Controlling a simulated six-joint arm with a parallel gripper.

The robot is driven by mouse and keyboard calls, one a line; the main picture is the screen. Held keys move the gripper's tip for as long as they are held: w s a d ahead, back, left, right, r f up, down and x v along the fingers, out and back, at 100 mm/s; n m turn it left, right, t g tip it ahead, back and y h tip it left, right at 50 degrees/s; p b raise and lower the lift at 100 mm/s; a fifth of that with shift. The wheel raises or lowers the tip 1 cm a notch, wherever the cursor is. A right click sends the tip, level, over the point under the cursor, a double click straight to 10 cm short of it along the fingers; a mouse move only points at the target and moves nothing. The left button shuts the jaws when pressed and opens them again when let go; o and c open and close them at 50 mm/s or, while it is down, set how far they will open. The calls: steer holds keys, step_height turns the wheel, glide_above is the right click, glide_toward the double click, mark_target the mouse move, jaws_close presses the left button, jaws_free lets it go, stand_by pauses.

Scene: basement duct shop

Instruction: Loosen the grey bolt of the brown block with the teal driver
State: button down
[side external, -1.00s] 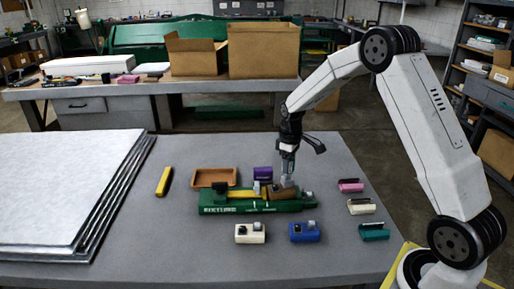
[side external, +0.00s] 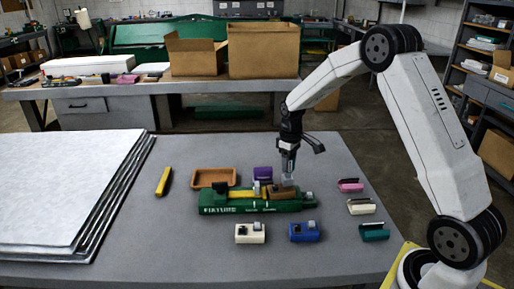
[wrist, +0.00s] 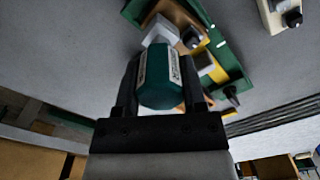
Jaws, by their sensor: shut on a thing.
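My gripper (wrist: 155,98) is shut on the teal driver (wrist: 160,85), whose handle carries pale labels. In the side view my gripper (side external: 289,160) is above the brown block (side external: 281,193), with the driver pointing down. A light grey blocky piece (wrist: 160,30) shows at the driver's far end, over the brown block (wrist: 178,12); it is also in the side view (side external: 288,180). I cannot tell the grey bolt apart from this piece, nor whether they touch. The brown block sits in the green fixture (side external: 225,210), beside a yellow part (side external: 241,194).
A purple block (side external: 262,173) and a brown tray (side external: 213,178) stand behind the fixture. White (side external: 250,233) and blue (side external: 304,232) blocks stand in front. Pink (side external: 350,185), cream (side external: 361,206) and teal (side external: 374,232) pieces lie right. Metal sheets (side external: 65,190) fill the left.

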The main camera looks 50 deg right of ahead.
steer(key=shift+r, duration=2.25)
stand_by(0.3)
